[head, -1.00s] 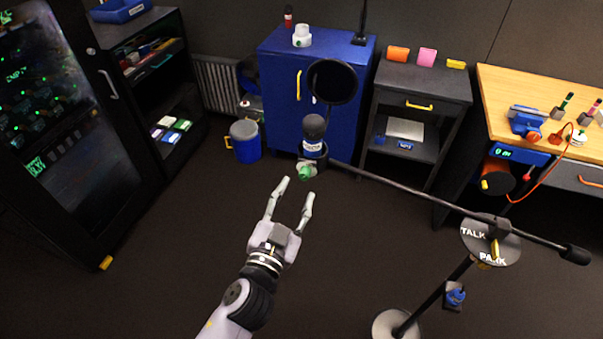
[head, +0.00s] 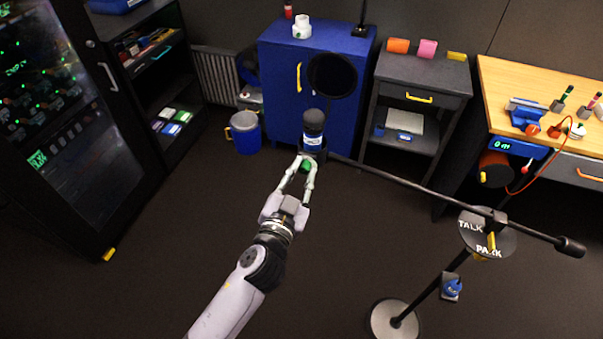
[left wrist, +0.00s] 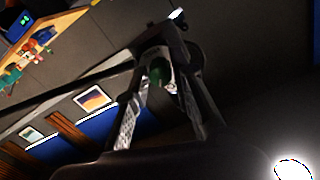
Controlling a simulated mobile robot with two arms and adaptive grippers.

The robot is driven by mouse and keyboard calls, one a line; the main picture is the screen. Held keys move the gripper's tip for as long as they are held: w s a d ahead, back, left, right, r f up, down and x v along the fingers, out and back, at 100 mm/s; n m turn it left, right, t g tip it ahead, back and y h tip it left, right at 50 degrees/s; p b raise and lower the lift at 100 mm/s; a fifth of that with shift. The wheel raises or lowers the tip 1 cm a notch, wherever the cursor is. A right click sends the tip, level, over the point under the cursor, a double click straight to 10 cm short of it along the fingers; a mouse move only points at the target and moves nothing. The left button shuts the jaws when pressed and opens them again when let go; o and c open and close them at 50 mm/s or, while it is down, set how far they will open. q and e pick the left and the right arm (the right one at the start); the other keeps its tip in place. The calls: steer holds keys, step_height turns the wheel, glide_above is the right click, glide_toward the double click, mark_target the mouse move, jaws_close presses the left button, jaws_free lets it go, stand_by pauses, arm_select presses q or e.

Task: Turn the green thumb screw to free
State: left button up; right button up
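The green thumb screw (head: 306,166) sits at the lower front of the microphone's mount, below the dark microphone (head: 313,124) at the left end of the boom arm. My left gripper (head: 306,163) reaches up to it, with a fingertip on each side, and looks closed on it. In the left wrist view the green screw (left wrist: 160,71) shows between the two fingers (left wrist: 158,62), partly shaded. The screw's thread is hidden. My right gripper is not in view.
The boom (head: 420,191) runs right to a stand with a round disc marked TALK and PARK (head: 487,233). A round black pop filter (head: 332,76) hangs above the microphone. A blue cabinet (head: 277,95) stands behind. The floor around my arm is clear.

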arm_select(q)
steer(key=c, duration=0.4)
jaws_close()
